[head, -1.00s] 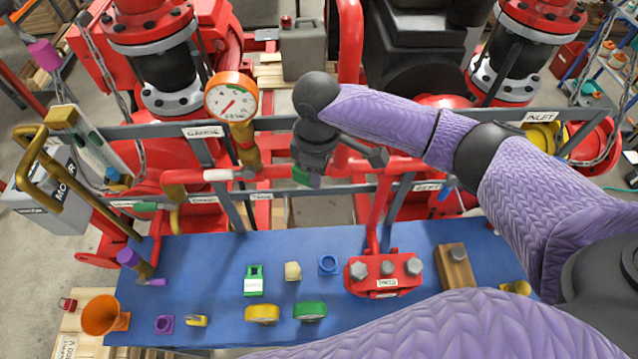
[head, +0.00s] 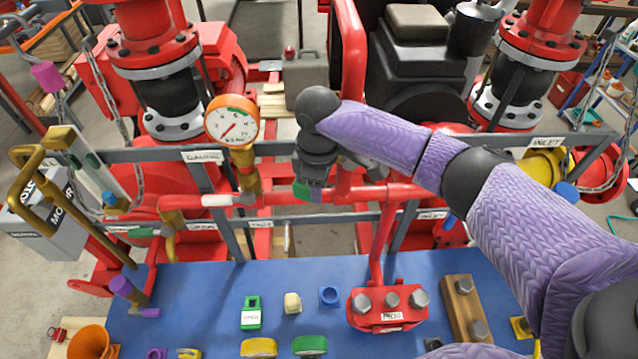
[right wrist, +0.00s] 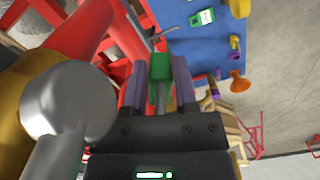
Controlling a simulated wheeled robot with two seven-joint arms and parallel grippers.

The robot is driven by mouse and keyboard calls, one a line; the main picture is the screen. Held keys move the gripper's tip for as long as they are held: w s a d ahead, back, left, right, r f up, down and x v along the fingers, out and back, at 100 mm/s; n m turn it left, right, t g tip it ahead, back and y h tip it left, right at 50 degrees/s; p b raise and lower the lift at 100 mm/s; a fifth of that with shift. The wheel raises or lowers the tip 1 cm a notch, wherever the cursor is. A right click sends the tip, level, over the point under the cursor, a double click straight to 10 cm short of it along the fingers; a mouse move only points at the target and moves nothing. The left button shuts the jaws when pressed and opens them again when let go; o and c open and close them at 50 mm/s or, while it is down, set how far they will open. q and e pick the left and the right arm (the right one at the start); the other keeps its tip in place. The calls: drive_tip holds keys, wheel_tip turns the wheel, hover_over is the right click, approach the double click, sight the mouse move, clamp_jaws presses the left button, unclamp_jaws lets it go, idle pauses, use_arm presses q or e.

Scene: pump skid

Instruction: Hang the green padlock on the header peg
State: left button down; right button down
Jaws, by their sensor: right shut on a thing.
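My right gripper (head: 309,187) is shut on the green padlock (head: 301,190), in front of the red header pipe (head: 358,196). In the right wrist view the green padlock (right wrist: 160,66) sits between the two fingers of the right gripper (right wrist: 157,75), with a thin grey metal part below its green body. In the head view only a small green patch of it shows; the gripper hides the rest. I cannot make out the header peg for certain. My left gripper is not in view.
A pressure gauge (head: 232,120) stands left of the gripper. The grey frame rail (head: 275,153) runs behind. The blue bench (head: 210,285) below holds a green tag with a white label (head: 251,313), a red block with bolts (head: 388,306) and a wooden block (head: 464,308).

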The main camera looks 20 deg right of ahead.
drive_tip(key=shift+c, duration=1.6)
unclamp_jaws()
